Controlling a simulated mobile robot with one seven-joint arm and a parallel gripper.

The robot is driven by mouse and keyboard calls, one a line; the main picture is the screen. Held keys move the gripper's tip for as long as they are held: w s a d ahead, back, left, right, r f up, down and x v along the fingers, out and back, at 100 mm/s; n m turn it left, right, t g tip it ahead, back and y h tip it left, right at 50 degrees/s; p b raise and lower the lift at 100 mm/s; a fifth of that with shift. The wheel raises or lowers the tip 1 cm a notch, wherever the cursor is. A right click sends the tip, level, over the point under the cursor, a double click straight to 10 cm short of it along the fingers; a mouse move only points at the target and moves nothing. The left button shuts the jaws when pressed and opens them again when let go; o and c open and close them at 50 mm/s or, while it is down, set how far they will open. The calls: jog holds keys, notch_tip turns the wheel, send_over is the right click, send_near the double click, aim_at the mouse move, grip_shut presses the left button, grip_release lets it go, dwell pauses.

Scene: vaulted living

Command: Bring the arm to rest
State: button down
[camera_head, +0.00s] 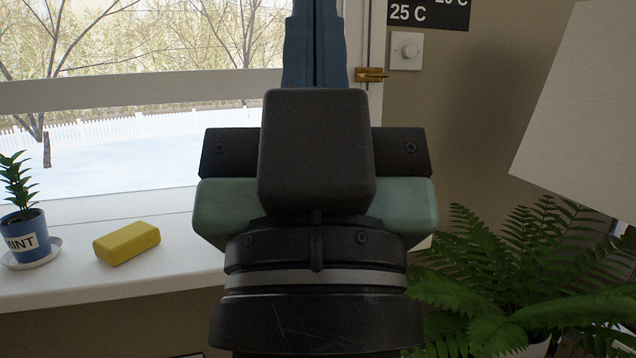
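My gripper (317,42) is seen from behind in the middle of the head camera view, raised in front of the window. Its two blue fingers point up and away and lie side by side with only a thin dark seam between them, so it looks shut. The fingertips run out of the top of the picture. Nothing is seen held between the visible parts of the fingers.
A white windowsill (90,278) runs along the left. It bears a yellow block (127,243) and a blue pot marked MINT (24,240) on a saucer. A leafy fern (530,270) fills the lower right, below a large pale panel (590,110).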

notch_tip(320, 180, up, 39)
jog(key=p, duration=3.7)
jog(key=shift+s, duration=0.3)
jog(key=shift+f, duration=0.1)
